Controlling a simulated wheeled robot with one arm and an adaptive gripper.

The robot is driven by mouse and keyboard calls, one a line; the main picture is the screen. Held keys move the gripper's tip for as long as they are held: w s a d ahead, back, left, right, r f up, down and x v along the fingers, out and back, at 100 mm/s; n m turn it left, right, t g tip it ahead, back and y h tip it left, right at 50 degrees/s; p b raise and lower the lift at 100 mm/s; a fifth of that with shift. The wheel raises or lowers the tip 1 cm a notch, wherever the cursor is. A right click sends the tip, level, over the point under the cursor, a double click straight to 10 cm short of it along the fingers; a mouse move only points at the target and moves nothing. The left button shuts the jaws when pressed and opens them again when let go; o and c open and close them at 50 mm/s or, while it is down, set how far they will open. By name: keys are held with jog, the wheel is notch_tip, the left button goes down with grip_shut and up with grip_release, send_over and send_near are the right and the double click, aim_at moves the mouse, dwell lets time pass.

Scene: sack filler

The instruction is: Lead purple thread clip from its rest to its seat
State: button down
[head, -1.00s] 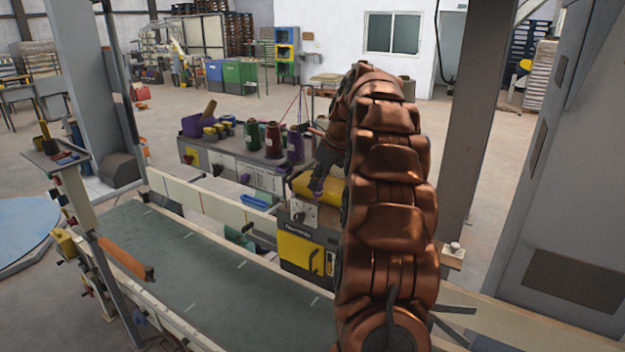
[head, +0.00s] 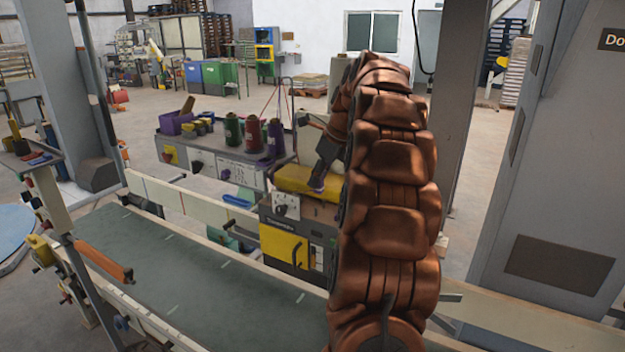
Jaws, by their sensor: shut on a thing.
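My gripper (head: 318,187) is small and far off in the head view, at the end of my copper-coloured arm. It points down over the yellow-topped sewing unit (head: 276,238). A small purple thing, which looks like the purple thread clip (head: 317,189), shows at its fingertips; the gripper is shut on it. It is close over the yellow top, but I cannot tell whether it touches. The clip's rest and seat cannot be made out at this size, and my arm hides the right part of the unit.
Green (head: 232,131), red (head: 252,134) and purple (head: 275,139) thread spools stand on the grey cabinet (head: 205,160) left of my gripper. A purple bin (head: 175,124) sits farther left. A green conveyor belt (head: 190,270) runs in front. A grey post (head: 458,120) stands right of my arm.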

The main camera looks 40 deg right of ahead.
aim_at(323, 187)
jog(key=shift+s+d+f, duration=0.1)
jog(key=shift+s, duration=0.15)
jog(key=shift+f+b, duration=0.55)
jog(key=shift+f, duration=1.75)
